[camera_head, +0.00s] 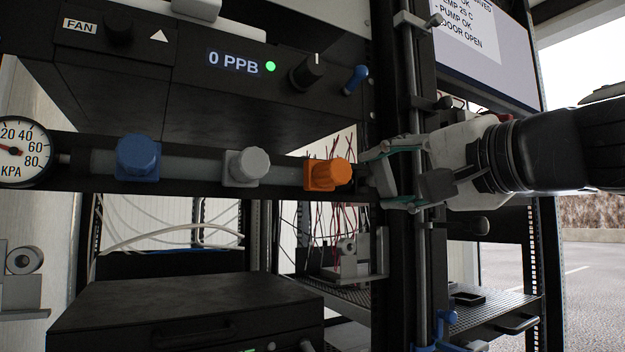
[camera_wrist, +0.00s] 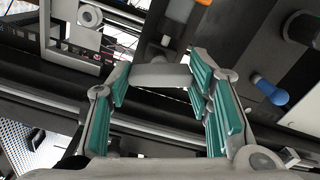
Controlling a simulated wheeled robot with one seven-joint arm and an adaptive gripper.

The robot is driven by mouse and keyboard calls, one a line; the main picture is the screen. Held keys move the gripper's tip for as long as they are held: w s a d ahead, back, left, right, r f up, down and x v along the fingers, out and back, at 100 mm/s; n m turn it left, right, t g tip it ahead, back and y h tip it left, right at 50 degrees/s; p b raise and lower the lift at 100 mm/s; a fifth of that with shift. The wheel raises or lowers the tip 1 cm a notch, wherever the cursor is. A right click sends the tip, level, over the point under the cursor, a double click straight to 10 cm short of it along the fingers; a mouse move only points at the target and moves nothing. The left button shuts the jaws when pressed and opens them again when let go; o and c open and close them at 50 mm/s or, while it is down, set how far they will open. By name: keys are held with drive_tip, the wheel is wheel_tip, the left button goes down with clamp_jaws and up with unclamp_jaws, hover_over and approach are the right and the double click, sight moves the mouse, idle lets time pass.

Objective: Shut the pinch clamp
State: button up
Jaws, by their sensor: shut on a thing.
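My gripper (camera_head: 377,180) reaches in from the right, level with the orange knob (camera_head: 328,174) and just right of it, in front of the dark rack post. In the wrist view its two teal-padded fingers (camera_wrist: 163,85) stand apart with a light grey piece (camera_wrist: 161,76) between their tips. I take this piece to be the pinch clamp, held between the fingers.
A vertical rod (camera_head: 421,270) runs down the post behind my gripper. A blue knob (camera_head: 138,157) and a grey knob (camera_head: 246,167) share the pipe with the orange one. A blue toggle (camera_head: 356,79) sits above. A pressure gauge (camera_head: 22,151) is at far left.

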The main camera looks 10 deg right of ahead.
drive_tip(key=shift+m, duration=2)
drive_tip(key=o, duration=1.1)
drive_tip(key=shift+o, duration=0.2)
drive_tip(key=v, duration=1.2)
